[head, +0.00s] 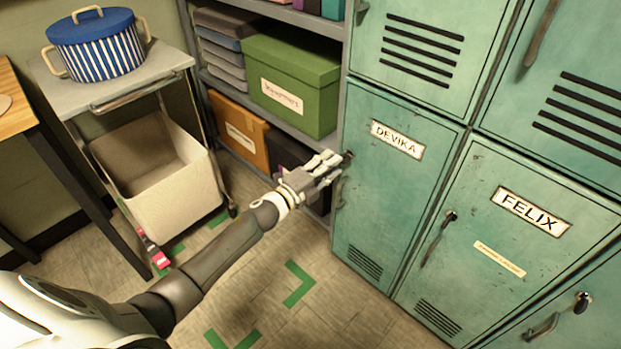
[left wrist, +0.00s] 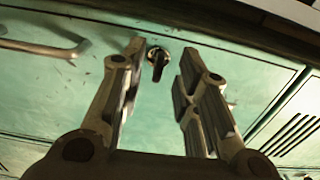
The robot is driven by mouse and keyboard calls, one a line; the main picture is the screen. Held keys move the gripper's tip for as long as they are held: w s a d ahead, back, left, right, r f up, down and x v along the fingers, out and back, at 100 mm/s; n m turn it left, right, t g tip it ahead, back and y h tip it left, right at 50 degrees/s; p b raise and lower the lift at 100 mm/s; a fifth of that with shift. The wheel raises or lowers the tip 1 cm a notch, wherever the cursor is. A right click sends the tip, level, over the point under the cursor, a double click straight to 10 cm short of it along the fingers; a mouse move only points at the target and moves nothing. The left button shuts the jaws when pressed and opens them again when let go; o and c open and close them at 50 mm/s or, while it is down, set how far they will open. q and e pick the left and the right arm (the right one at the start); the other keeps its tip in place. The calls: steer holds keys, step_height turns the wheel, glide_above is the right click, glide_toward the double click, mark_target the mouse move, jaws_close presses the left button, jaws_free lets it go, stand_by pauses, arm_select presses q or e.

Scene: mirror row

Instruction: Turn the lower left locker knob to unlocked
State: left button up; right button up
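The lower left locker, labelled DEVIKA, has a green door (head: 385,190) that is closed. Its small dark knob (head: 348,157) sits at the upper left of the door and is partly hidden by my fingers in the head view. In the left wrist view the knob (left wrist: 158,60) shows between the fingertips, closer to the left finger. My right gripper is not in view.
The door handle (head: 339,192) is just below the knob and also shows in the left wrist view (left wrist: 48,46). The FELIX locker (head: 500,240) is to the right. A shelf with a green box (head: 290,85) stands left of the lockers. A cart with a bin (head: 185,200) is further left.

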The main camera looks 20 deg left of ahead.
arm_select(q)
steer(key=v, duration=0.8)
steer(key=shift+s, duration=0.25)
steer(key=shift+a, duration=0.1)
steer(key=s+f+n+g+y, duration=0.7)
steer(key=s+f+n+g, duration=0.3)
steer(key=s+f+n, duration=1)
steer(key=s+f+g+p, duration=0.2)
steer(key=s+f+p, duration=0.2)
steer(key=s, duration=0.6)
steer(key=s+d+f+g+p, duration=0.1)
steer(key=s+f+p, duration=0.3)
steer(key=s+p, duration=0.4)
steer(key=s+f+g+p, duration=0.3)
steer(key=s+f+p, duration=0.1)
steer(key=s, duration=0.7)
steer(key=shift+s+d+m+h+p, duration=0.3)
steer(key=shift+s+h+p, duration=0.1)
steer(key=shift+p, duration=0.5)
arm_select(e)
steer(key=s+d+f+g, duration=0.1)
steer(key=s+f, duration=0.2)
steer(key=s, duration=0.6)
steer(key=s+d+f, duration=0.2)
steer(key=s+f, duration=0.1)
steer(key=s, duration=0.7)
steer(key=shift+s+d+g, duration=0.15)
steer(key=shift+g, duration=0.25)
